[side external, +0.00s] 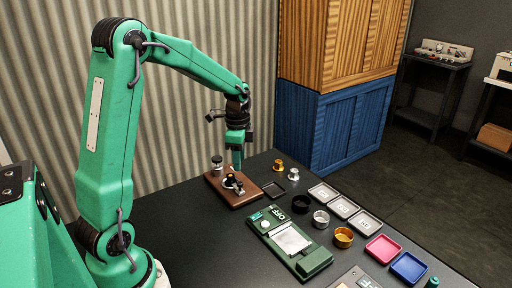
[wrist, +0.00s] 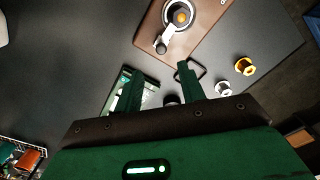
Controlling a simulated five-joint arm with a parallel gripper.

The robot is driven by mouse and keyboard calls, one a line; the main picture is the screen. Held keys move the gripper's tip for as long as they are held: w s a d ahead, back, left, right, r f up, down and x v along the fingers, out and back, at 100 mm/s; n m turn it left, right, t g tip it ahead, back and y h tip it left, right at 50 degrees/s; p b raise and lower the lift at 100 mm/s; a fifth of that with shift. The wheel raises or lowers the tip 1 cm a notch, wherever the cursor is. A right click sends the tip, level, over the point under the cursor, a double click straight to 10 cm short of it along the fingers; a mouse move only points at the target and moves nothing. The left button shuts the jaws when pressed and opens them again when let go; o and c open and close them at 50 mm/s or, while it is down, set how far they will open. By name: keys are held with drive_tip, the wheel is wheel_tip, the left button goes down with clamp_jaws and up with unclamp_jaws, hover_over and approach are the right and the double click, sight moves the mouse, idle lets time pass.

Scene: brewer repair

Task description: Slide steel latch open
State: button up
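A brown wooden board (side external: 219,189) lies on the dark table below my gripper. It carries a round fitting with a silver ring and a short arm ending in a dark knob (wrist: 161,46); this may be the steel latch, but I cannot tell for sure. The board also shows at the top of the wrist view (wrist: 215,15). My gripper (side external: 237,168) points down over the board, close to the fitting. In the wrist view the two green fingers (wrist: 155,68) stand apart with nothing between them. I cannot tell whether a finger touches the fitting.
A green box with a silver plate (side external: 292,239) lies in front of the board. A blue cabinet (side external: 335,125) stands behind.

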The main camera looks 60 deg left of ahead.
sight(240, 183)
drive_tip(key=shift+a+f, duration=0.15)
drive_tip(key=shift+a, duration=0.05)
drive_tip(key=shift+f, duration=0.1)
drive_tip(key=shift+f, duration=3.85)
drive_tip(key=shift+c, duration=0.4)
clamp_jaws()
